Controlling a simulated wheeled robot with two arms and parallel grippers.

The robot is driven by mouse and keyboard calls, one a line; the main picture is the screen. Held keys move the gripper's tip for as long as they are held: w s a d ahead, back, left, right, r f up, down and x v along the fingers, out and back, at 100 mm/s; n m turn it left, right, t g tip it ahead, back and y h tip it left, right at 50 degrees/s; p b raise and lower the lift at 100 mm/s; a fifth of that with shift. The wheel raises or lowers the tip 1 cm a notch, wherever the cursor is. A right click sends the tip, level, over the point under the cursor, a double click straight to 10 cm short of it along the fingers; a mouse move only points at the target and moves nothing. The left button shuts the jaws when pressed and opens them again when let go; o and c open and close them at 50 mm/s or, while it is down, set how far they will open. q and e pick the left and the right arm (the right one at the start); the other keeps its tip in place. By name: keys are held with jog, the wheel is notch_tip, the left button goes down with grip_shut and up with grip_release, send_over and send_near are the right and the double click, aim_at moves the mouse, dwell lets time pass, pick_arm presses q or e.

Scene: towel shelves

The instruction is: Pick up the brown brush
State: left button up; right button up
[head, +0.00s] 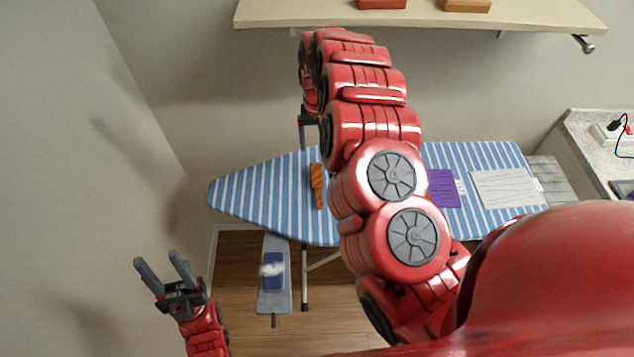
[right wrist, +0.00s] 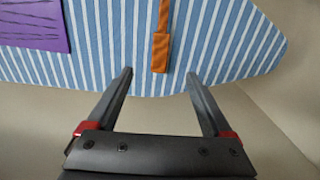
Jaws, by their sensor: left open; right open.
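The orange-brown brush (head: 317,185) lies on the blue-and-white striped ironing board (head: 250,195), left of my right arm in the head view. In the right wrist view the brush (right wrist: 161,48) points down between my fingers, its upper end cut off by the frame. My right gripper (right wrist: 160,74) is open and empty, its fingertips apart on either side of the brush's line, just short of its near end. In the head view my right gripper is partly hidden by my arm, near the board's far edge. My left gripper (head: 158,258) is open and empty at the lower left.
A purple item (head: 443,188) and a white sheet-like item (head: 505,188) lie on the board, right of my arm. A wall shelf (head: 270,12) holds two boxes above. A narrow side board with a blue item (head: 273,272) is below. A counter stands at right.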

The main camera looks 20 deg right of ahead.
jog(key=b, duration=0.9)
send_over(317, 178)
notch_tip(317, 178, down, 11)
jog(key=shift+s+f, duration=0.1)
jog(key=shift+s, duration=0.05)
jog(key=shift+f, duration=0.5)
jog(key=shift+f+p, duration=1)
jog(key=shift+f, duration=1.1)
grip_shut()
